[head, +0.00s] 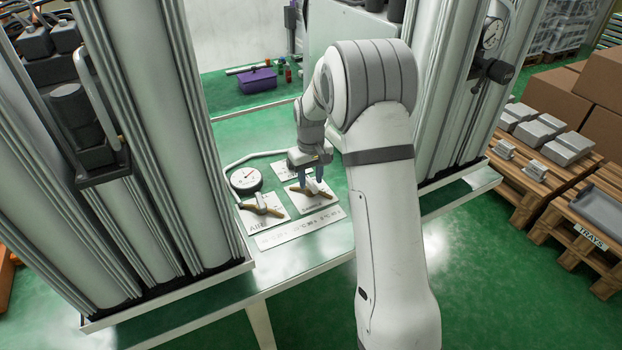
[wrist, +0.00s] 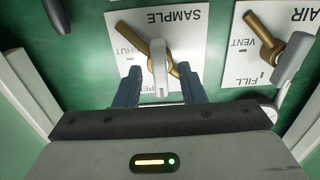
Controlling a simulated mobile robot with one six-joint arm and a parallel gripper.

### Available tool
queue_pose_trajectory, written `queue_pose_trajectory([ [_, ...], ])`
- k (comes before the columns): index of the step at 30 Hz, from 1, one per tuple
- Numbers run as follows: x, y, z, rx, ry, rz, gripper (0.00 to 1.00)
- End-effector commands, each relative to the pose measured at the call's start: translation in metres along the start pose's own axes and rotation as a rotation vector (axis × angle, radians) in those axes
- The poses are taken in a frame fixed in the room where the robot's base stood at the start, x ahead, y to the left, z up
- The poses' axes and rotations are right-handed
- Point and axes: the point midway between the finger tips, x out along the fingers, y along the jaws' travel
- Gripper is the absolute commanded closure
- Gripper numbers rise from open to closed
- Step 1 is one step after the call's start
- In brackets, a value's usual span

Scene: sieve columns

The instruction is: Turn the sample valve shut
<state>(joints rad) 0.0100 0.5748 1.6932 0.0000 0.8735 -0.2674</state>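The sample valve (wrist: 158,62) sits on a white plate (wrist: 195,45) marked SAMPLE, which reads upside down in the wrist view. Its pale grey upright part crosses a slanted brass bar (wrist: 137,40). My gripper (wrist: 160,72) is open, one finger on each side of the grey part, with gaps visible. The right finger is close to the brass bar's lower end. In the head view my gripper (head: 311,180) points down over the valve, partly hiding it.
The AIR valve (head: 262,208) is on a neighbouring plate, with a round gauge (head: 246,179) behind it. Tall columns (head: 150,140) stand left and right of the green bench. A purple bin (head: 258,81) is behind. A label strip (head: 300,229) lies in front of the plates.

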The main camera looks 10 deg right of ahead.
Motion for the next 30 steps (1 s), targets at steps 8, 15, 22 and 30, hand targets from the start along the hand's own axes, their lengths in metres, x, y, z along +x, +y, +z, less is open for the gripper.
queue_pose_trajectory([
  [8, 0.0036, 0.0000, 0.0001, 0.000, 0.000, 0.000, 0.64],
  [15, 0.0035, 0.0007, 0.0004, 0.001, 0.000, 0.000, 0.80],
  [22, 0.0034, 0.0009, 0.0004, 0.002, 0.000, 0.000, 0.99],
  [30, 0.0033, 0.0010, 0.0004, 0.007, 0.000, 0.000, 1.00],
])
